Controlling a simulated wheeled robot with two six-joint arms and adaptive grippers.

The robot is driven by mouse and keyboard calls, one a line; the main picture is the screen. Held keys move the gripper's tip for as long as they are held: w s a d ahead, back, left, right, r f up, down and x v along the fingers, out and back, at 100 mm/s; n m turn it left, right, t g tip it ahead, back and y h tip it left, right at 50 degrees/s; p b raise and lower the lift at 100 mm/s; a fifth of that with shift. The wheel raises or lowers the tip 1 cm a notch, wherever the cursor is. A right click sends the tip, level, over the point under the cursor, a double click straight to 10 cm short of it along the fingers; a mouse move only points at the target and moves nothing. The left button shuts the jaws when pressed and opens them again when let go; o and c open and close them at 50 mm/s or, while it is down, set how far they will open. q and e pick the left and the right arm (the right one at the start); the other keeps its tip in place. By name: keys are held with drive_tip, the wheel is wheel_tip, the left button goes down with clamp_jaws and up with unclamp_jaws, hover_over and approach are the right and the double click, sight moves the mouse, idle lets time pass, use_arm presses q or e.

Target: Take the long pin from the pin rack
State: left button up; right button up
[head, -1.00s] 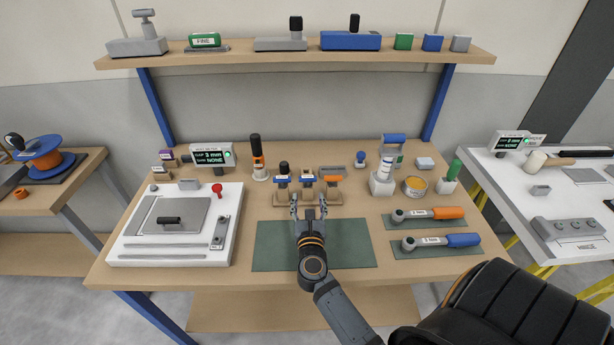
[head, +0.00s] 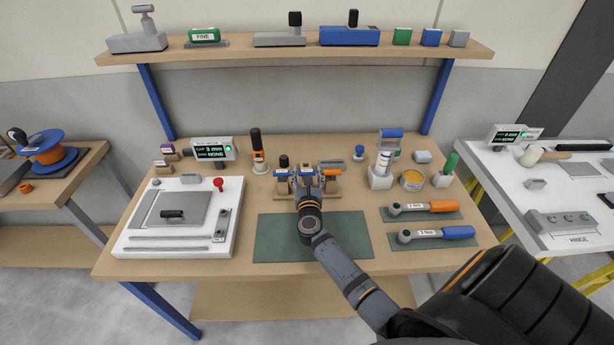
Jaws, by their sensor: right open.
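The wooden pin rack (head: 282,194) stands at the back middle of the bench, just behind the green mat. It holds several upright pieces with blue and white marks; a black-topped one (head: 283,162) shows at its left and a grey and orange one (head: 331,165) at its right. I cannot tell which is the long pin. My right gripper (head: 308,176) is at the middle of the rack with its fingers pointing away from me, open. It hides the middle of the rack, so contact with a pin cannot be told. My left gripper is not in view.
The green mat (head: 270,240) in front of the rack is clear except under my arm. A white board (head: 130,247) lies left; two torque tools with orange (head: 443,206) and blue (head: 457,232) handles lie right. A black and orange tool (head: 257,150) stands back left.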

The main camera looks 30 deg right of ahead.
drive_tip(key=shift+s+a, duration=0.1)
drive_tip(key=c, duration=0.8)
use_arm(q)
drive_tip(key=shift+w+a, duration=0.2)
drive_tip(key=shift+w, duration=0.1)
use_arm(e)
drive_tip(key=shift+c, duration=0.2)
wheel_tip(320, 180, up, 10)
drive_tip(key=p, duration=0.3)
drive_tip(key=o, duration=0.6)
drive_tip(key=c, duration=0.6)
use_arm(q)
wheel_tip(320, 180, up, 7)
drive_tip(key=p, duration=0.4)
use_arm(e)
wheel_tip(320, 180, up, 4)
drive_tip(key=shift+r, duration=0.1)
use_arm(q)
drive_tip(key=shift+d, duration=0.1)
